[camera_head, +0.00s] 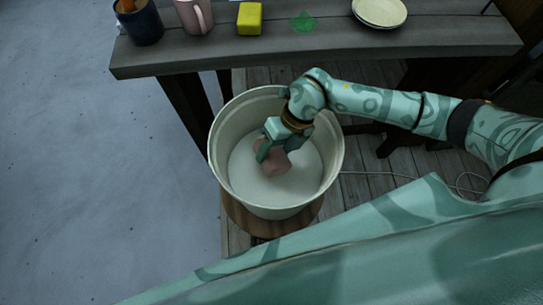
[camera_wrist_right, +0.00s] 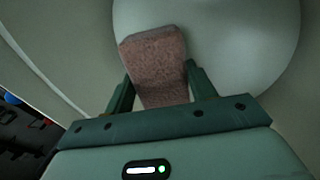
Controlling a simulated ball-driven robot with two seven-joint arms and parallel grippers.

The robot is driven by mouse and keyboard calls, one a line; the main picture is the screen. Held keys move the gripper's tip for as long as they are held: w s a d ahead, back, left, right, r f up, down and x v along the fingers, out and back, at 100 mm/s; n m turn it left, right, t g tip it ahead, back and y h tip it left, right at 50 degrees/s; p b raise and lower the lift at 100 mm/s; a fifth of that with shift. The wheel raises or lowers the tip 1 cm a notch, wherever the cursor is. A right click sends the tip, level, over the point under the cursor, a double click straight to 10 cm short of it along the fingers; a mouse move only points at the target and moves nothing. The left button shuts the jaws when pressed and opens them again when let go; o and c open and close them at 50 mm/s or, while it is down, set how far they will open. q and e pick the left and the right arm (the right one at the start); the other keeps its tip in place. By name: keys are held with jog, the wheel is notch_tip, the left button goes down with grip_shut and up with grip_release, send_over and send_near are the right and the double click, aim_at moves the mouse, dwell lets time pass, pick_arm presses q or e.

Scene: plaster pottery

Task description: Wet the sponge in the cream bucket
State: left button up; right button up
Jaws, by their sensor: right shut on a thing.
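The cream bucket (camera_head: 218,150) stands below the front of the table in the head view. A pale round surface fills its lower part. My right gripper (camera_head: 272,152) reaches down inside the bucket and is shut on the pinkish-brown sponge (camera_head: 274,163). In the right wrist view the sponge (camera_wrist_right: 155,62) sits between the two fingers of the right gripper (camera_wrist_right: 160,88), with its far end over the pale surface. I cannot tell whether the sponge touches that surface. My left gripper is in neither view.
The dark wooden table (camera_head: 340,37) runs behind the bucket. On it are a dark blue cup (camera_head: 143,25), a pink mug (camera_head: 192,17), a yellow block (camera_head: 249,18), a green piece (camera_head: 302,21) and cream plates (camera_head: 380,11). The bucket stands on a round wooden stand (camera_head: 262,224).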

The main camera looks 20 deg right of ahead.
aim_at(275, 150)
notch_tip(275, 150, up, 4)
jog(key=p, duration=0.2)
jog(key=shift+w+r+p, duration=0.1)
jog(key=shift+w+p, duration=0.05)
jog(key=shift+p, duration=0.25)
notch_tip(275, 150, up, 3)
jog(key=p, duration=0.2)
jog(key=shift+r+p, duration=0.1)
jog(key=shift+p, duration=0.2)
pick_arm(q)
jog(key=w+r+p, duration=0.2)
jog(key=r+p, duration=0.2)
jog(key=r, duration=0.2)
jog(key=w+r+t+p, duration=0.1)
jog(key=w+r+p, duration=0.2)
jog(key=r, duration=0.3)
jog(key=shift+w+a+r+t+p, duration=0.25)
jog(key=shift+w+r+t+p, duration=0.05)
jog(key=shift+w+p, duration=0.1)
pick_arm(e)
notch_tip(275, 150, up, 9)
jog(key=shift+r, duration=0.15)
